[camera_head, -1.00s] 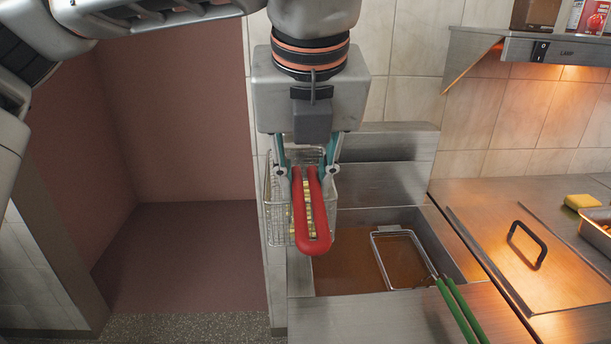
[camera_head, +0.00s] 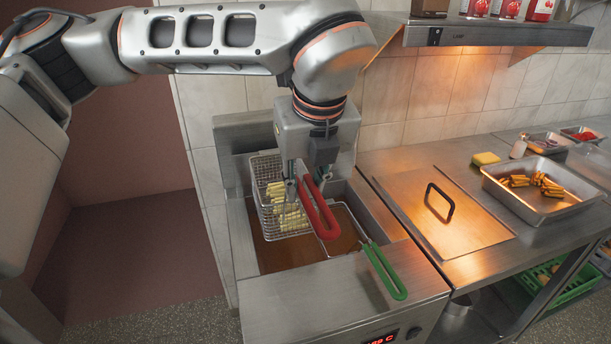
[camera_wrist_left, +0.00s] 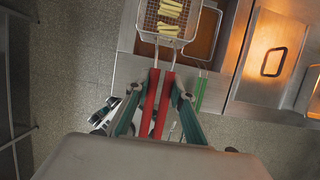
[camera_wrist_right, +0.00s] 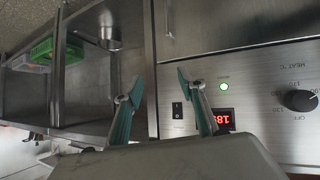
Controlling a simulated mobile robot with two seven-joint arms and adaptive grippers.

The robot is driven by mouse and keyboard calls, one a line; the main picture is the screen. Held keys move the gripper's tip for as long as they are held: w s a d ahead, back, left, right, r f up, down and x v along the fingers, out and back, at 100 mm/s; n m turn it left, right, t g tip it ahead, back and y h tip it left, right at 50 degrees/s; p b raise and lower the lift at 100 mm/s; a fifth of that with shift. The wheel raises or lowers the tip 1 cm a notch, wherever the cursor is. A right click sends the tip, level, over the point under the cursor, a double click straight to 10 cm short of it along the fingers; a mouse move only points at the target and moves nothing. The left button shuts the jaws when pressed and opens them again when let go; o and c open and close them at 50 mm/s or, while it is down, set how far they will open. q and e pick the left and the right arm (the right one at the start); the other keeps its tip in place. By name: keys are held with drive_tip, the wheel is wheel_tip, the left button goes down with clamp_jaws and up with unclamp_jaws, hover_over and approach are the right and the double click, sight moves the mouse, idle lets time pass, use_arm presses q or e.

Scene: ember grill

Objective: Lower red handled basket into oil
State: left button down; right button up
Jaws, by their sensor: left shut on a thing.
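The red-handled wire basket (camera_head: 270,190) holds several pale fries and hangs over the left part of the fryer's oil (camera_head: 290,254). My left gripper (camera_head: 305,185) is shut on its red handle (camera_head: 319,210). The left wrist view also shows the red handle (camera_wrist_left: 158,100) between my fingers, with the basket (camera_wrist_left: 150,20) ahead. I cannot tell whether the basket's bottom touches the oil. A green-handled basket (camera_head: 384,270) sits in the right part of the fryer. My right gripper (camera_wrist_right: 160,95) is open and empty, facing the fryer's control panel.
Right of the fryer lies a steel cover with a black handle (camera_head: 440,202). A tray (camera_head: 535,205) of browned fries and a yellow sponge (camera_head: 486,158) stand farther right. A lit shelf (camera_head: 500,35) hangs above. The panel has a red display (camera_wrist_right: 223,120) and a knob (camera_wrist_right: 299,100).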

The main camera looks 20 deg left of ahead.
use_arm(q)
wheel_tip(320, 180, down, 18)
drive_tip(key=b, duration=0.9)
drive_tip(key=shift+f+b, duration=0.75)
drive_tip(key=shift+f, duration=0.5)
use_arm(e)
wheel_tip(320, 180, down, 10)
drive_tip(key=shift+r, duration=0.25)
drive_tip(key=shift+w+d+r, duration=0.1)
drive_tip(key=shift+w, duration=0.05)
